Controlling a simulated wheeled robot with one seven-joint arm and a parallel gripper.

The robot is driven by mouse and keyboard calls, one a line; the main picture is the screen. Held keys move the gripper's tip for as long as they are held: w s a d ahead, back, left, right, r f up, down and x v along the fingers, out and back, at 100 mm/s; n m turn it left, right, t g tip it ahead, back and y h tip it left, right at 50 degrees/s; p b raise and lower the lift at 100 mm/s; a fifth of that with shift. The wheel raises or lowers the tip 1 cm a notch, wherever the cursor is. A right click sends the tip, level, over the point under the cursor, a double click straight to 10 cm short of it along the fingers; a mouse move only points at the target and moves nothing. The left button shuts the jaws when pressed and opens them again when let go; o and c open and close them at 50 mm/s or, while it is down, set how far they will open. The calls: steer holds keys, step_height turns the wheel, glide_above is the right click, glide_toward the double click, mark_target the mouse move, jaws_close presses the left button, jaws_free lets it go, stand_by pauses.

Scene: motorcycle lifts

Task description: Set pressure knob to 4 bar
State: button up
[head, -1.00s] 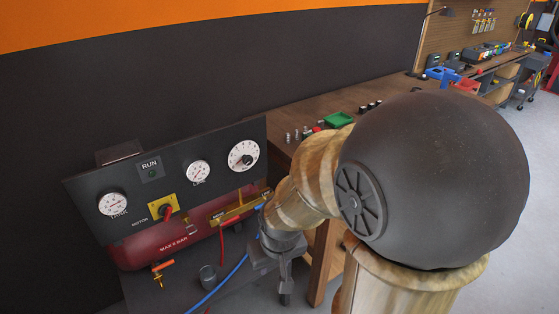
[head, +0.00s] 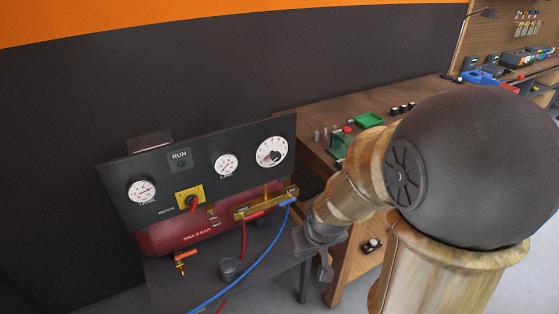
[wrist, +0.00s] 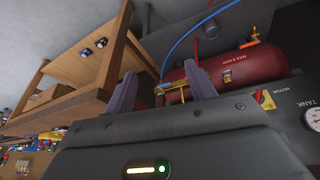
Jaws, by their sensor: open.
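The pressure knob is a small black knob on a large white dial (head: 271,151) at the upper right of the dark compressor panel (head: 235,150). Its setting is too small to read. A smaller white LINE gauge (head: 224,164) sits left of it and the TANK gauge (head: 142,190) at the far left. My gripper (head: 325,268) is below and right of the panel, apart from it. In the wrist view its two fingers (wrist: 161,92) are spread with nothing between them; the knob's dial does not show there.
A red tank (head: 165,238) lies behind and below the panel, with brass fittings and a blue hose (head: 245,275) in front. A red MOTOR lever (head: 193,203) sits on a yellow plate. A grey cup (head: 228,269) stands below. A wooden bench (head: 400,105) with small parts is at the right.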

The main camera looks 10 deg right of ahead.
mark_target(277, 158)
steer(key=w+d+n+t+y, duration=0.2)
steer(key=w+t, duration=0.4)
steer(key=w, duration=0.3)
steer(key=w+d+f+n+t+y, duration=0.1)
steer(key=w+d+n+t+y, duration=0.1)
steer(key=w+n+t, duration=0.5)
steer(key=w+y, duration=0.1)
steer(key=w, duration=0.2)
steer(key=shift+d+f+y, duration=0.2)
steer(key=shift+y, duration=0.2)
steer(key=p+x, duration=0.5)
steer(key=x, duration=1.1)
steer(key=shift+r, duration=0.15)
steer(key=shift+w+a, duration=0.2)
steer(key=shift+w, duration=0.5)
